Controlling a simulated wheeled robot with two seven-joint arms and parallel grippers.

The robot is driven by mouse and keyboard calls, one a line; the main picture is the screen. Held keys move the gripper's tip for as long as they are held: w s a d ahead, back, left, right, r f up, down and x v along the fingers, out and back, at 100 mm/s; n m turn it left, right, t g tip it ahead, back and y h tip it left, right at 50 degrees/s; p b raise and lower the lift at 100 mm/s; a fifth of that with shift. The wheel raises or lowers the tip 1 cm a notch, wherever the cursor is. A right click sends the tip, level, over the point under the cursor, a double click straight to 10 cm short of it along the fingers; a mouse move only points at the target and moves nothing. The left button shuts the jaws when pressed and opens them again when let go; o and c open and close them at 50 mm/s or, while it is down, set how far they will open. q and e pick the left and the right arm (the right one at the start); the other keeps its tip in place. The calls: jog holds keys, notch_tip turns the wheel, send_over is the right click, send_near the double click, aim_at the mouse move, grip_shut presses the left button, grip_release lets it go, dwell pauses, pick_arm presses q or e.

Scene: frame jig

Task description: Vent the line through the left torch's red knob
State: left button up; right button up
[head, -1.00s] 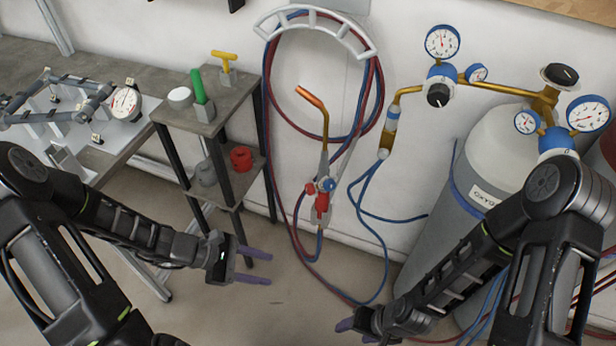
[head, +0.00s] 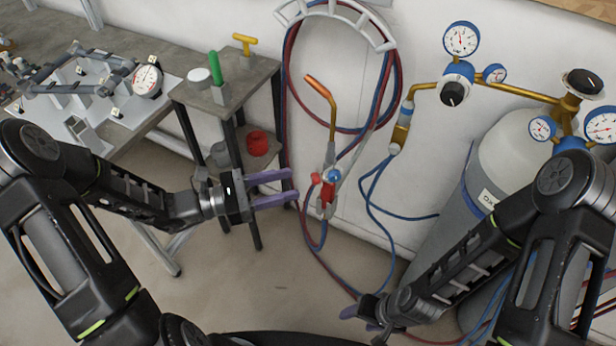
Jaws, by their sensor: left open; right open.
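One torch (head: 329,190) hangs on the wall, with a copper tip at its upper end and hoses at its lower end. Its red knob (head: 315,178) sits on the left side of the body, and a blue knob (head: 333,175) sits beside it. My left gripper (head: 293,188) is open and empty, with its purple fingers pointing right toward the red knob; in the picture the fingertips end just short of it, and the gap in depth is hard to judge. My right gripper (head: 352,314) is low in front of the cylinder, away from the torch, and largely turned from view.
Red and blue hoses (head: 389,90) loop over a white wall hanger (head: 340,12). A small shelf stand (head: 240,92) with a green-handled tool (head: 215,68) stands left of the torch. Regulators with gauges (head: 461,39) and a grey cylinder (head: 510,150) are at right. A bench with a pipe frame (head: 85,80) is at left.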

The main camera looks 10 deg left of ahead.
aim_at(312, 179)
pick_arm(q)
jog(key=x, duration=0.5)
jog(key=shift+w+d+p, duration=0.15)
jog(key=shift+d+p, duration=0.25)
jog(key=shift+c, duration=0.5)
grip_shut()
